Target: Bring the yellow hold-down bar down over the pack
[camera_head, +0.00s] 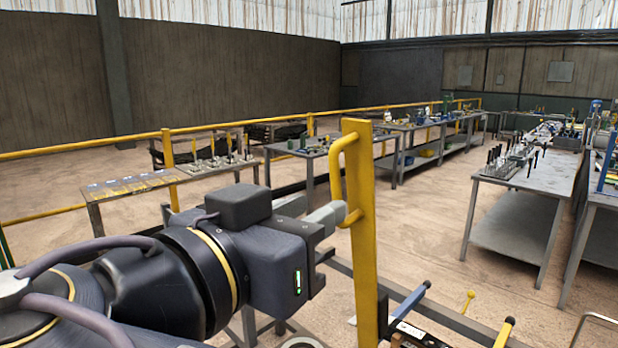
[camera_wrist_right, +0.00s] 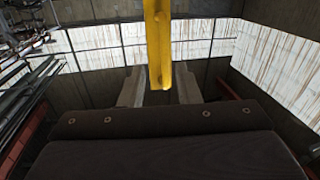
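The yellow hold-down bar (camera_head: 362,240) stands upright in the head view, with a yellow loop handle (camera_head: 337,172) on its left side. My right gripper (camera_head: 322,208) is at the lower end of this handle. In the right wrist view, yellow metal (camera_wrist_right: 159,50) comes down between the two grey fingers (camera_wrist_right: 159,88), which stand apart on either side of it. I see no clear clamping on it. The pack is not clearly visible; the rack below is mostly cut off by the frame's lower edge. My left gripper is not in view.
Dark rails and blue and yellow-tipped levers (camera_head: 411,300) lie at the bottom, right of the bar. A grey table with tools (camera_head: 545,175) stands at right. Workbenches (camera_head: 135,185) and a yellow railing (camera_head: 90,150) stand behind. The floor between the benches is clear.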

